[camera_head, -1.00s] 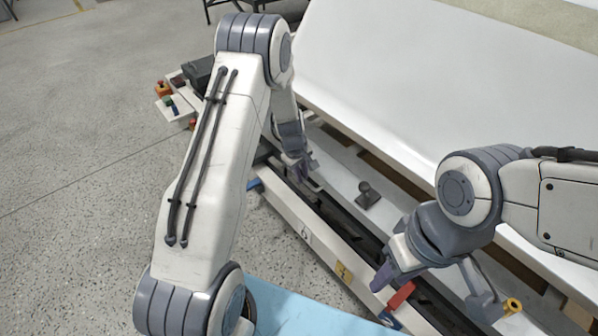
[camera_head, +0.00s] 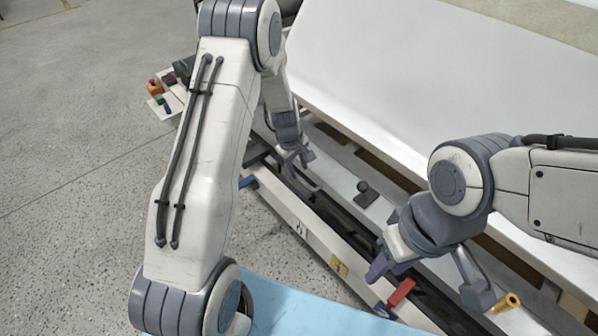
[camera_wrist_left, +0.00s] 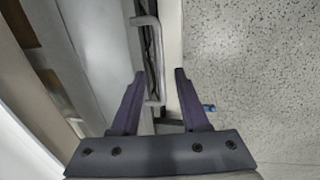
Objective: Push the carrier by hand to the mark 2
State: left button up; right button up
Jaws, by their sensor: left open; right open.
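A pale grey bar handle (camera_wrist_left: 151,62) lies along the dark slot of a long rail in the left wrist view. It is likely part of the carrier, whose body I cannot make out clearly. My left gripper (camera_wrist_left: 157,76) is open, with its purple fingers on either side of the handle's line; contact cannot be told. In the head view, this gripper (camera_head: 293,156) is low over the rail's far part. The rail's front face carries a white plate (camera_head: 300,229) and a yellow plate (camera_head: 340,265); their markings are unreadable. My right gripper (camera_head: 428,282) is open over the rail's near part.
A red block (camera_head: 402,291) sits by the right gripper. A black knob (camera_head: 365,193) stands on the ledge behind the rail. A large white shell (camera_head: 400,85) rises behind. A blue surface (camera_head: 300,305) lies in front. Open speckled floor (camera_head: 75,130) is at left.

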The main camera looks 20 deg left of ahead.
pick_arm(q)
notch_tip(320, 180, up, 7)
jog(key=s, duration=0.1)
jog(key=shift+a+p, duration=0.3)
jog(key=shift+p, duration=0.15)
jog(key=shift+s+f, duration=0.1)
jog(key=s+d+r+m, duration=0.8)
jog(key=s+d+r, duration=0.2)
jog(key=d, duration=0.3)
jog(key=s+d+r+m+g, duration=0.1)
jog(key=s+d+r+m, duration=0.15)
jog(key=s+m, duration=0.55)
jog(key=s+d+r+m+g, duration=0.1)
jog(key=s+d+r+m, duration=0.15)
jog(key=s, duration=0.95)
notch_tip(320, 180, up, 15)
jog(key=a+m+p, duration=0.1)
jog(key=p, duration=1.3)
jog(key=shift+s+f, duration=0.2)
jog(key=shift+s, duration=0.1)
